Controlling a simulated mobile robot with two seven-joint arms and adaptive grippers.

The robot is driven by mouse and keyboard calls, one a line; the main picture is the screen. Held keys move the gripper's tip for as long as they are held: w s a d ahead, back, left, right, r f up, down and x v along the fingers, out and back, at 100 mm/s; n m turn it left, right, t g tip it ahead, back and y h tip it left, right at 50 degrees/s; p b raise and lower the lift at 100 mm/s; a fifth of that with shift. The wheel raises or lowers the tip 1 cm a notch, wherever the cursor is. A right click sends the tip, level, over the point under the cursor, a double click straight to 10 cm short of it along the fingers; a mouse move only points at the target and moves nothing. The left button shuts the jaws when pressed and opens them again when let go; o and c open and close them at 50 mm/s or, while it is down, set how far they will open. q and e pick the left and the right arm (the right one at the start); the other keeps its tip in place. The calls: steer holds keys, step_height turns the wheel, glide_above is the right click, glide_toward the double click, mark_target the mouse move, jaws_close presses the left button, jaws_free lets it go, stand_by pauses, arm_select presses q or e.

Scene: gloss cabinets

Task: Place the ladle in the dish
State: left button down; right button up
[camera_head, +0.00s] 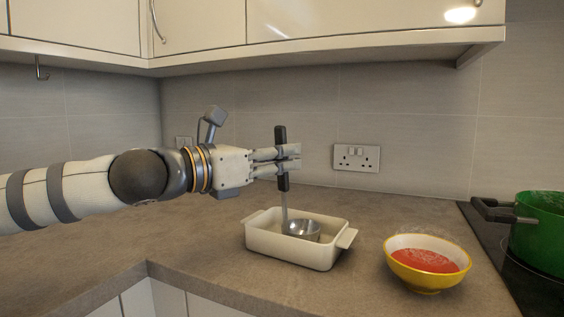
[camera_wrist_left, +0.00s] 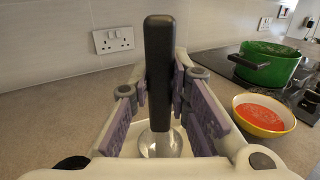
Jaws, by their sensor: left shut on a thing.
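My left gripper (camera_head: 288,158) is shut on the black handle of the ladle (camera_head: 281,140). The ladle is upright, with its metal bowl (camera_head: 302,230) low inside the white rectangular dish (camera_head: 323,251). I cannot tell whether the bowl touches the dish floor. In the left wrist view the handle (camera_wrist_left: 159,75) stands between the fingers (camera_wrist_left: 160,95), and the ladle's bowl shows below it. The dish is mostly hidden there by the gripper. My right gripper is not in view.
A yellow bowl of red soup (camera_head: 428,285) stands right of the dish. A green pot (camera_head: 541,232) is on the black hob (camera_head: 500,243) at the right. Cream wall cabinets (camera_head: 350,20) hang above. The counter left of the dish is clear.

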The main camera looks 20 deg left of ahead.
arm_select(q)
steer(key=shift+f, duration=0.15)
steer(key=c, duration=1.5)
jaws_free()
steer(key=shift+r, duration=0.25)
steer(key=p+v, duration=0.5)
steer(key=v, duration=0.7)
steer(key=shift+p, duration=0.3)
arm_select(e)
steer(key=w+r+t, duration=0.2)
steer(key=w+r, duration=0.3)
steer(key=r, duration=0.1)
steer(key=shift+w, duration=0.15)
